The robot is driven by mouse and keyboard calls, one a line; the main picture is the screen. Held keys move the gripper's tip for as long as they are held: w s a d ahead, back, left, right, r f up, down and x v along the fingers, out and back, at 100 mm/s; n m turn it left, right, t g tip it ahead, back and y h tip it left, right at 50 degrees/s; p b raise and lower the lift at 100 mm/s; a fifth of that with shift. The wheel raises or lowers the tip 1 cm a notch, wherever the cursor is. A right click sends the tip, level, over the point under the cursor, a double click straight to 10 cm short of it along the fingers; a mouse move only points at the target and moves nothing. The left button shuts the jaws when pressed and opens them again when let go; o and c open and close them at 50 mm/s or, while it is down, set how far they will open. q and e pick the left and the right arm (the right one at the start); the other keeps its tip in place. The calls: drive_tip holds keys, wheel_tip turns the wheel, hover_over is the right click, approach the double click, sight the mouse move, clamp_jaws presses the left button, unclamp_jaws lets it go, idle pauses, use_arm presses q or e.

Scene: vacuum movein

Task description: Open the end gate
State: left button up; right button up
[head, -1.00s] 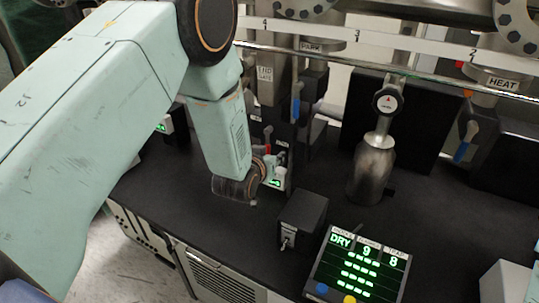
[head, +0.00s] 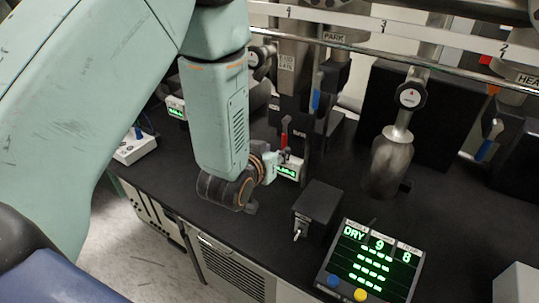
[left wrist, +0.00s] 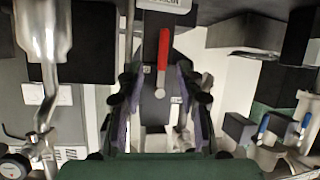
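The end gate's label (head: 287,62) is on a grey upright pipe in the head view. A red lever (head: 284,132) stands upright below it, by a dark post. My right gripper is not in view.
A blue lever (head: 316,92) is close right of the red one. A black switch box (head: 316,208) and a display panel (head: 370,262) reading DRY 9 8 stand on the black bench. A metal flask-shaped part (head: 388,165) is farther right. A rail (head: 365,48) runs above.

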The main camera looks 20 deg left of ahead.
use_arm(q)
drive_tip(key=shift+v, duration=1.5)
drive_tip(key=s+f+g, duration=0.2)
drive_tip(key=s+f, duration=0.3)
drive_tip(key=s+f+g, duration=0.2)
drive_tip(key=s+f, duration=0.3)
drive_tip(key=f, duration=0.1)
drive_tip(key=s+a+f+g, duration=0.1)
drive_tip(key=s+f+g, duration=0.1)
drive_tip(key=s+f, duration=0.3)
drive_tip(key=shift+f+g, duration=0.25)
drive_tip(key=shift+g, duration=0.15)
drive_tip(key=s+f+m+g, duration=0.1)
drive_tip(key=s+f+g, duration=0.2)
drive_tip(key=s, duration=0.7)
drive_tip(key=s+f+g, duration=0.4)
drive_tip(key=s, duration=0.5)
wheel_tip(320, 180, down, 14)
drive_tip(key=b, duration=1.4)
drive_tip(key=shift+w+f+t, duration=0.15)
drive_tip(key=shift+w+t, duration=0.15)
drive_tip(key=shift+w, duration=0.1)
